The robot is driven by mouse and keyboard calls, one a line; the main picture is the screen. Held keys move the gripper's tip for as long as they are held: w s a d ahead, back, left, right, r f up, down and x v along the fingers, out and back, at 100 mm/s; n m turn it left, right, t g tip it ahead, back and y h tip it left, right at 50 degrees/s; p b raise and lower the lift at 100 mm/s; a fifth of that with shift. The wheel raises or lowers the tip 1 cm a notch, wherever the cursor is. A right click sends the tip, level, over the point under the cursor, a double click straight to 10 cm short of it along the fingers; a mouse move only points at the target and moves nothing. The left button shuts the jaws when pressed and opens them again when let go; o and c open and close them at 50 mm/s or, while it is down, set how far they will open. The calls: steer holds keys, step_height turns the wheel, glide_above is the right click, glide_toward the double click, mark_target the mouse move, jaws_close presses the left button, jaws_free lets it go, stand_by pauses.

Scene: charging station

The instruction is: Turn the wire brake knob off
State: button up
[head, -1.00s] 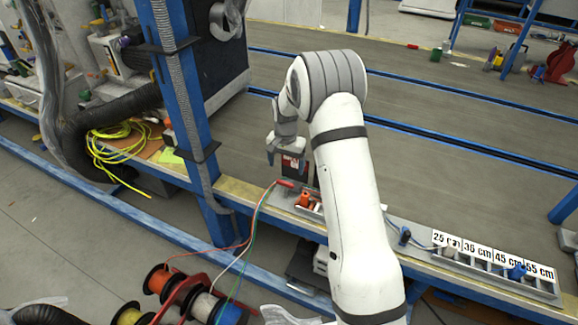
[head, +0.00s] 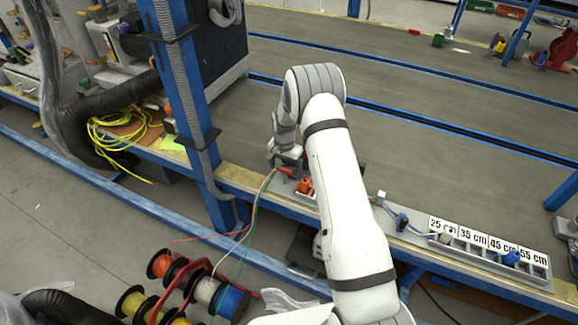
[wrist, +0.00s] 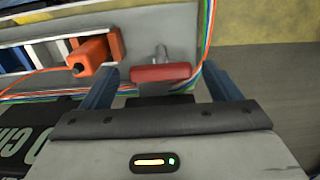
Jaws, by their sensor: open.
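A red T-shaped handle on a metal stem, which looks like the wire brake knob (wrist: 160,73), stands on the grey rail in the wrist view. It also shows in the head view (head: 285,171), beside the wires. My gripper (wrist: 161,86) is open, with one blue finger to the left of the red handle and one to the right. Gaps show between the handle and both fingers. In the head view my gripper (head: 287,157) is just behind the red handle, and its fingers are mostly hidden.
An orange block (wrist: 92,54) sits left of the handle. Coloured wires (wrist: 203,45) curve close around the handle's right side. Wire spools (head: 200,292) stand below the bench edge. A blue post (head: 190,110) rises left of my arm. A length-marked tray (head: 490,245) lies to the right.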

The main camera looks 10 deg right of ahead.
steer(key=shift+c, duration=0.4)
steer(key=c, duration=0.9)
steer(key=shift+o, duration=0.3)
steer(key=shift+d, duration=0.35)
steer(key=shift+a, duration=0.1)
steer(key=shift+c, duration=0.3)
steer(key=shift+s+a+f+n+b, duration=0.15)
steer(key=shift+n+b, duration=0.3)
steer(key=shift+n, duration=0.35)
steer(key=shift+a+f+n+b, duration=0.1)
steer(key=shift+n+b, duration=0.35)
steer(key=shift+n, duration=0.35)
steer(key=n+b, duration=0.2)
steer(key=n, duration=0.3)
steer(key=n+b, duration=0.1)
steer(key=n, duration=0.4)
steer(key=shift+r+n+b, duration=0.1)
steer(key=shift+n+b, duration=0.2)
steer(key=shift+n, duration=2)
steer(key=shift+d, duration=0.1)
